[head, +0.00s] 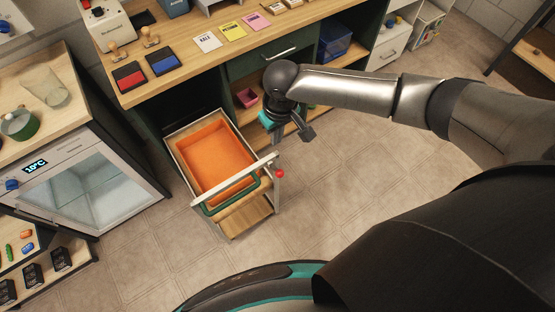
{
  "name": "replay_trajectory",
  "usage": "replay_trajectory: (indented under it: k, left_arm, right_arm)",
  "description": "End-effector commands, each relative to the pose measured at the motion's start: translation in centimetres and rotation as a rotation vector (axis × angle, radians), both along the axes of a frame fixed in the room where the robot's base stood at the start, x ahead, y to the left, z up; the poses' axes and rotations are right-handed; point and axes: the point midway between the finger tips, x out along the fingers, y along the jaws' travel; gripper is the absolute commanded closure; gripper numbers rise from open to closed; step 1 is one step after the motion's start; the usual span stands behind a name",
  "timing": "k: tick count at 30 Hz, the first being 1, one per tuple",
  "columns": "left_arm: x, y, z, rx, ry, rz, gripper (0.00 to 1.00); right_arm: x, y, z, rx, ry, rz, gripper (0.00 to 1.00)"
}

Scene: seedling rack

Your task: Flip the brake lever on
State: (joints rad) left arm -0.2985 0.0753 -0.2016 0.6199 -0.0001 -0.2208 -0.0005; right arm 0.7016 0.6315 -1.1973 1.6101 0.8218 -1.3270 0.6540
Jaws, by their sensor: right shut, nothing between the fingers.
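A small cart (228,188) with an orange bin in it stands on the floor in front of the bench. What looks like the brake lever (280,173) shows as a red knob at the cart's right front corner, by the post. My right gripper (277,148) points down beside the cart's right side, just above the red knob in the picture. It is shut and empty. I cannot tell whether its tips touch the cart. The lever's arm is too small to make out. My left gripper is not in view.
The wooden bench (185,75) with stamps, ink pads and cards runs behind the cart. A glass-fronted cabinet (85,185) stands at the left. A purple box (247,97) sits on a low shelf behind my right gripper. The tiled floor right of the cart is clear.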

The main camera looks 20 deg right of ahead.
Motion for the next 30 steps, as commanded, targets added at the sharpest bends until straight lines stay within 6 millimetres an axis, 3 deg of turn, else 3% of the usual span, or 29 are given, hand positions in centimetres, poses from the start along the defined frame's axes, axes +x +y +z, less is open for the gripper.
replay_trajectory:
  k: [8, 13, 30]
  left_arm:
    - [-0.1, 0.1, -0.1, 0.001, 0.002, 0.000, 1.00]
    - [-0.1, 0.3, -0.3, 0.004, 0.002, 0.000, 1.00]
    - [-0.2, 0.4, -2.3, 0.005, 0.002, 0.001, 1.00]
  right_arm:
    - [0.0, 0.0, -0.1, 0.001, 0.000, 0.001, 1.00]
    - [0.1, 0.1, -1.3, 0.001, 0.001, 0.001, 1.00]
    - [1.0, 0.3, -10.6, 0.000, 0.000, 0.001, 1.00]
